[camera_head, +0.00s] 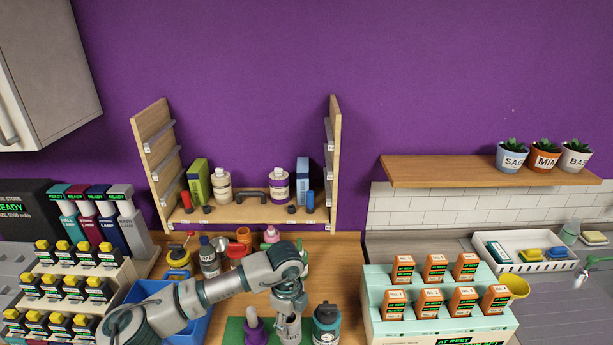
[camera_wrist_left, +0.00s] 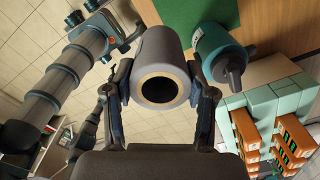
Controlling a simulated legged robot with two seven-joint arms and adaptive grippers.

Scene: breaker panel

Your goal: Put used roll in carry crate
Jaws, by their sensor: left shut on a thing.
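My left gripper (camera_head: 288,306) is shut on a grey roll (camera_head: 288,332) at the bottom middle of the head view. In the left wrist view the roll (camera_wrist_left: 160,55) shows its round end, with a dark hole and a tan ring, between the two fingers (camera_wrist_left: 160,100). A blue crate (camera_head: 200,329), which looks like the carry crate, stands left of the roll, partly hidden behind my left forearm. The gripper and roll are to the right of the crate, apart from it. My right gripper cannot be made out clearly.
A green mat (camera_head: 233,330) bears a purple item (camera_head: 253,331) and a teal bottle (camera_head: 326,324) beside the roll. A mint rack of orange boxes (camera_head: 375,285) stands right. A wooden shelf (camera_head: 240,214) with bottles is behind. Tiered black-and-yellow items (camera_head: 62,287) stand left.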

